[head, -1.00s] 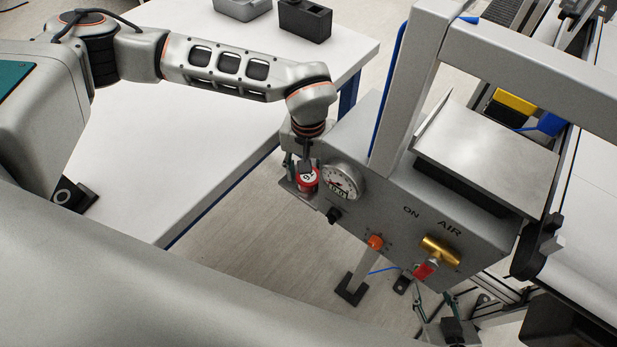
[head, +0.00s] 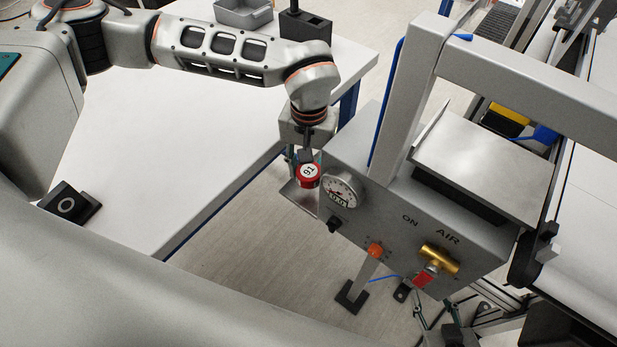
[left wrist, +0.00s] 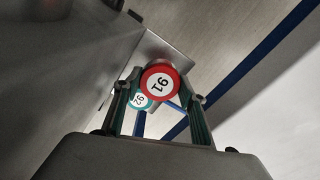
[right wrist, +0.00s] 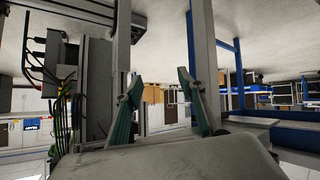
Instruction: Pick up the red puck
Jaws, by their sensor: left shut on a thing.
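The red puck (head: 309,174), with a white top marked 91, is at the small metal tray (head: 300,198) on the left side of the grey machine. My left gripper (head: 303,160) comes down from above and is shut on the red puck. In the left wrist view, the red puck (left wrist: 160,87) sits between the two fingers. A teal-rimmed puck marked 92 (left wrist: 139,99) shows partly behind it. My right gripper (right wrist: 161,98) is open and empty, and only partly shows at the bottom of the head view.
The grey machine (head: 385,225) carries a round gauge (head: 341,189), an orange knob (head: 375,249) and a brass valve (head: 440,257). A white table (head: 190,135) stands to the left, with a grey bin (head: 243,14) and a black box (head: 306,27). Conveyors run along the right.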

